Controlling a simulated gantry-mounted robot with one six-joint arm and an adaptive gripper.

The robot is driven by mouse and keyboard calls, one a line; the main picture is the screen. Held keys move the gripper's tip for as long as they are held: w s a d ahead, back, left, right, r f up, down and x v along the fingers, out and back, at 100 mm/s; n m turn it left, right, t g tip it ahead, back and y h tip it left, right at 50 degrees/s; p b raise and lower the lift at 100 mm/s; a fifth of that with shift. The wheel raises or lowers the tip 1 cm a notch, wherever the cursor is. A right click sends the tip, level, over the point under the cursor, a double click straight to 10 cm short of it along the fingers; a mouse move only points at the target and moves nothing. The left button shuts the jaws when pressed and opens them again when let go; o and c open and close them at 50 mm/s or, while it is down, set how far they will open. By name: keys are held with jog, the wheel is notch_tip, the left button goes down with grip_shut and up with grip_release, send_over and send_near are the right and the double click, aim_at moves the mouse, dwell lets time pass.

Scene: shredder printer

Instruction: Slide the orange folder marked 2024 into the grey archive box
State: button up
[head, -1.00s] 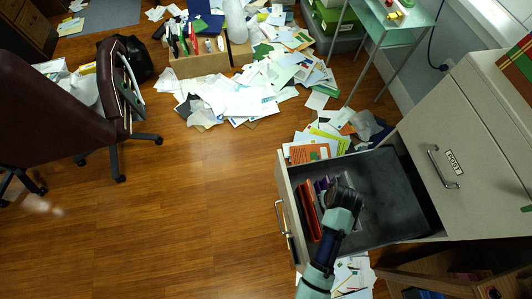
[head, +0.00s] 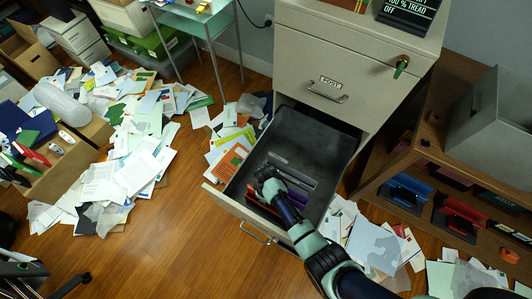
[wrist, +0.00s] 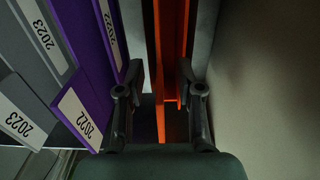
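Upright orange folders (wrist: 172,70) stand in the open file drawer (head: 297,143); in the wrist view they lie between the two fingers of my gripper (wrist: 160,100). The fingers are apart, with gaps beside the orange edges. No 2024 mark is readable. In the head view my gripper (head: 266,184) is down in the drawer near its front, and the folders (head: 262,210) are partly hidden by my arm. A grey open-topped box (head: 487,125), likely the archive box, stands on the wooden shelf unit at the right.
Purple folders (wrist: 82,112) labelled 2022 and grey folders (wrist: 20,120) labelled 2023 stand left of my gripper in the wrist view. The cabinet (head: 345,80) rises behind the drawer. Loose papers (head: 380,240) cover the floor between drawer and shelf unit.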

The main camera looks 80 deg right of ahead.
jog(key=shift+f, duration=0.1)
grip_shut()
dwell(0.3)
jog(key=shift+r+p, duration=1.05)
jog(key=shift+p, duration=0.15)
notch_tip(320, 180, up, 13)
jog(key=p, duration=1.4)
jog(key=shift+r, duration=0.1)
